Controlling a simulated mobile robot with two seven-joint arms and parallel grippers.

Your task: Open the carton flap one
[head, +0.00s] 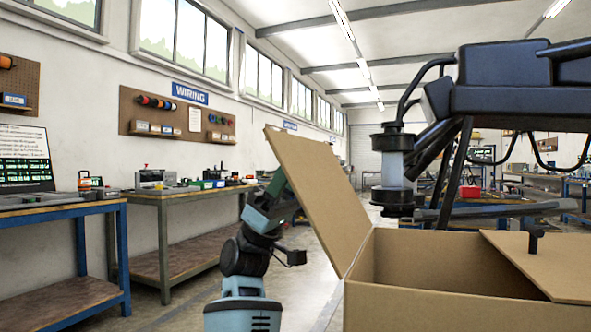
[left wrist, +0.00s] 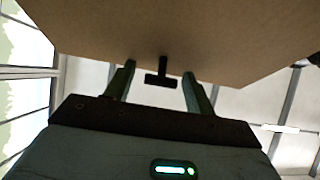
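The cardboard carton (head: 450,308) stands open at the lower right of the head view. Its left flap (head: 322,195) is raised and leans up to the left. Another flap (head: 555,262), with a black handle (head: 534,238), lies across the right part of the opening. My left gripper (head: 277,192) is at the outer side of the raised flap, which hides its fingertips. In the left wrist view, a black T-shaped handle (left wrist: 162,77) on the flap stands between the gripper's two spread fingers (left wrist: 159,70), with gaps on both sides. My right gripper is not in view.
A large dark drone (head: 510,85) with black tubes and a cylindrical unit hangs over the carton at the right. Workbenches (head: 165,197) with tools line the left wall. Floor shows between the benches and my left arm.

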